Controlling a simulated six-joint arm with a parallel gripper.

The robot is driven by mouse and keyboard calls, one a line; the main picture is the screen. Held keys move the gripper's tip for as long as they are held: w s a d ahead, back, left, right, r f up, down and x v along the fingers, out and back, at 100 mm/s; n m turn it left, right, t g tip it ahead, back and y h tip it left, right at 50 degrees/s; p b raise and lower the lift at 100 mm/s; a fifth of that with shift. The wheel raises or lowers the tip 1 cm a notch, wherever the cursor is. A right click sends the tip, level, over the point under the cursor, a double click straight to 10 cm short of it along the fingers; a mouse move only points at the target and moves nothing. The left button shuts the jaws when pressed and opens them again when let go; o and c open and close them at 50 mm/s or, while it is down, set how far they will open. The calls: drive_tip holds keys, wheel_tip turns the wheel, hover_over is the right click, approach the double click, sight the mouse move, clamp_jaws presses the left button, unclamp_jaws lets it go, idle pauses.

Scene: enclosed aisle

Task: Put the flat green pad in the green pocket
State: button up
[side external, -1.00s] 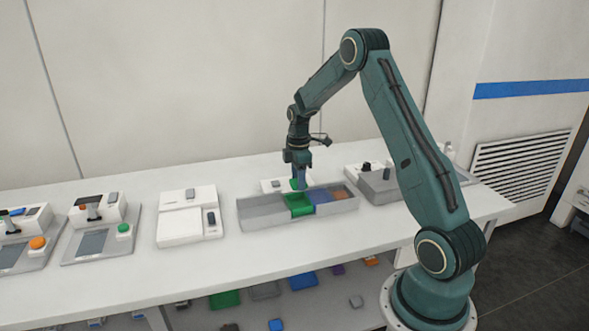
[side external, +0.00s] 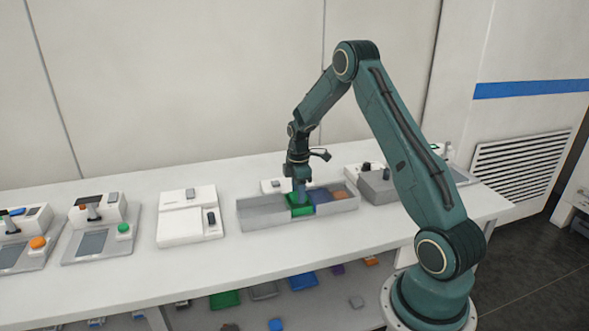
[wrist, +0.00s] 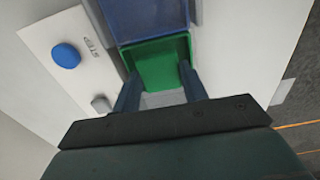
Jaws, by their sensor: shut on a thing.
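My gripper (side external: 299,202) points down into the green pocket (side external: 301,211) of the grey divided tray (side external: 262,222). In the wrist view the fingers of my gripper (wrist: 160,88) reach down on either side of green material at the near end of the green pocket (wrist: 155,47). My gripper is shut on the flat green pad, low in or at the pocket. The pad blends with the green pocket, so its edges and whether it touches the floor cannot be told.
A blue pocket (wrist: 148,14) adjoins the green one, with an orange pocket (side external: 340,196) beyond it. A white panel with a blue button (wrist: 66,55) stands close beside the tray. White devices (side external: 190,217) stand to the left; a grey box (side external: 377,188) stands right.

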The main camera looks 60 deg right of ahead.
drive_tip(key=o, duration=1.1)
drive_tip(key=shift+c, duration=0.2)
drive_tip(key=shift+r, duration=0.1)
wheel_tip(320, 180, up, 14)
drive_tip(key=shift+f, duration=0.2)
